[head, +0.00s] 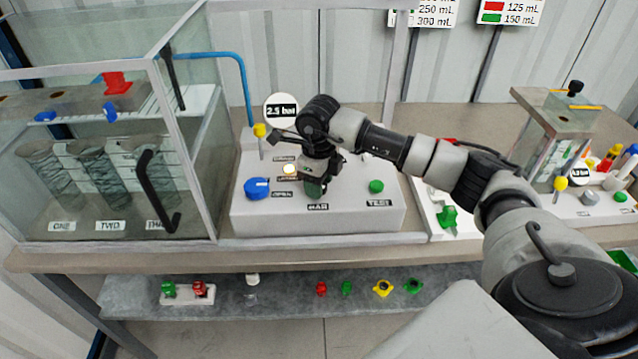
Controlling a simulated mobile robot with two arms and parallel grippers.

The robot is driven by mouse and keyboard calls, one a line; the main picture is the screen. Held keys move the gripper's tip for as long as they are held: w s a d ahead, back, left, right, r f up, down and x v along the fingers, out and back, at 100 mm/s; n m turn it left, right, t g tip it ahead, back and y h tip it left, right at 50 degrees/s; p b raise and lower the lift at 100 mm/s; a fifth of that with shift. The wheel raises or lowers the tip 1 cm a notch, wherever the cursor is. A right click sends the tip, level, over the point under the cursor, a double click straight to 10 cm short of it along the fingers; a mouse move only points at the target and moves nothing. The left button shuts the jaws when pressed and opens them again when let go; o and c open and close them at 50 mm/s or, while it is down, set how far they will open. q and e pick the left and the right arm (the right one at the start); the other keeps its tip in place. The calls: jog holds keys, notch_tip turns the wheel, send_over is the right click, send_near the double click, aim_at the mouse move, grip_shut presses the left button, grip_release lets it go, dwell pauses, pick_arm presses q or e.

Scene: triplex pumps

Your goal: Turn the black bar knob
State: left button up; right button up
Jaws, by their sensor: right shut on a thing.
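My right gripper (316,186) reaches down onto the top of the white control box (250,213), just behind a small dark label on its front edge. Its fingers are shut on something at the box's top. The black bar knob is not clearly visible; the gripper covers the spot where it is held, so its turn angle cannot be read. A blue knob (257,188) is left of the gripper and a green button (376,186) is right of it. A lit yellowish lamp (290,169) is close to its left side. My left gripper is not in view.
A round gauge sign reading 2.5 bar (281,110) stands behind the box. A glass cabinet (189,140) with a black handle is close on the left. Another pump station (566,115) is at the right. Small coloured parts lie on the lower shelf (300,303).

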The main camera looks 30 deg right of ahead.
jog(key=m, duration=0.4)
jog(key=shift+m+b, duration=0.3)
jog(key=shift+b, duration=0.05)
jog(key=shift+a+m, duration=0.15)
jog(key=shift+m, duration=1.75)
jog(key=shift+r, duration=0.1)
jog(key=o, duration=0.9)
notch_tip(320, 180, up, 11)
jog(key=shift+f+b, duration=0.15)
jog(key=shift+b, duration=0.8)
